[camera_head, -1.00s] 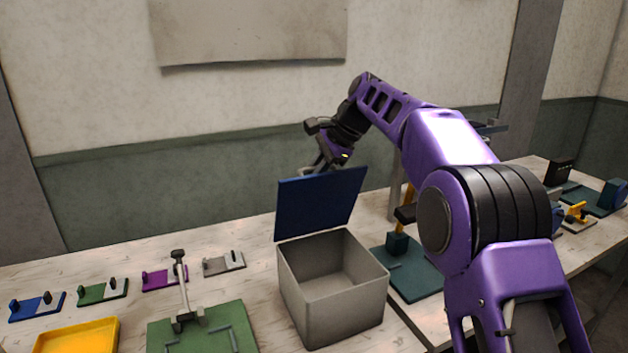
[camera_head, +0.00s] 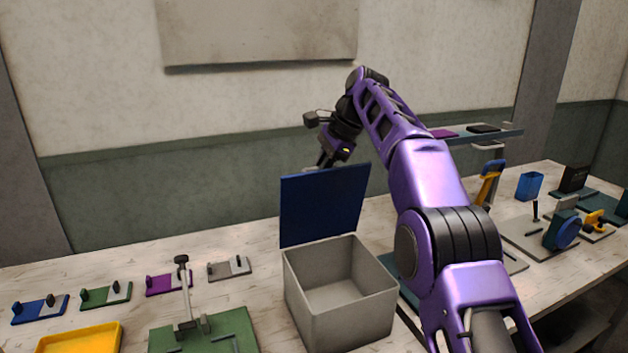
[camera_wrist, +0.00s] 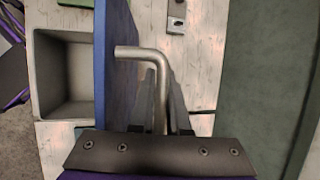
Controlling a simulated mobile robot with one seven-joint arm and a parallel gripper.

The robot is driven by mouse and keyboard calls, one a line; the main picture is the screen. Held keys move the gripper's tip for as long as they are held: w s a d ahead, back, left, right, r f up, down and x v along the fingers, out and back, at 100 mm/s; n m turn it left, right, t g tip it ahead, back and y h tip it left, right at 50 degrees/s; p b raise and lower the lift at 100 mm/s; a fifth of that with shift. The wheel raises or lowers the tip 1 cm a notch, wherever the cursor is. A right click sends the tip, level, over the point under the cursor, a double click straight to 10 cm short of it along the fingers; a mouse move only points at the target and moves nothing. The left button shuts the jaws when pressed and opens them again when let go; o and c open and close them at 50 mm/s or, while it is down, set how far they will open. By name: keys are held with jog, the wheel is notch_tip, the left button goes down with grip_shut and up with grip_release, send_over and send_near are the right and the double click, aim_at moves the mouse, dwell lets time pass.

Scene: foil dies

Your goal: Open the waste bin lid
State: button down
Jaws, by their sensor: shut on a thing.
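The waste bin (camera_head: 340,325) is a grey, open-topped box on the table, and its inside looks empty. Its blue lid (camera_head: 322,208) stands up from the bin's back edge, roughly upright, so the bin is uncovered. My gripper (camera_head: 326,160) is behind the top of the lid, its fingertips partly hidden there in the head view. In the wrist view, my gripper (camera_wrist: 160,125) is shut on a bent metal handle (camera_wrist: 159,75) beside the blue lid (camera_wrist: 116,60). The open bin (camera_wrist: 68,112) shows on the lid's other side.
A green fixture (camera_head: 235,325) and a yellow tray (camera_head: 80,338) are left of the bin. Several small coloured fixtures line the table behind them. A blue cup (camera_head: 529,186) and more fixtures stand at the right. The wall is behind the table.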

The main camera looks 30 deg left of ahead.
jog(key=shift+f, duration=0.2)
jog(key=c, duration=1.2)
grip_release()
jog(key=shift+o, duration=0.2)
jog(key=shift+r, duration=0.25)
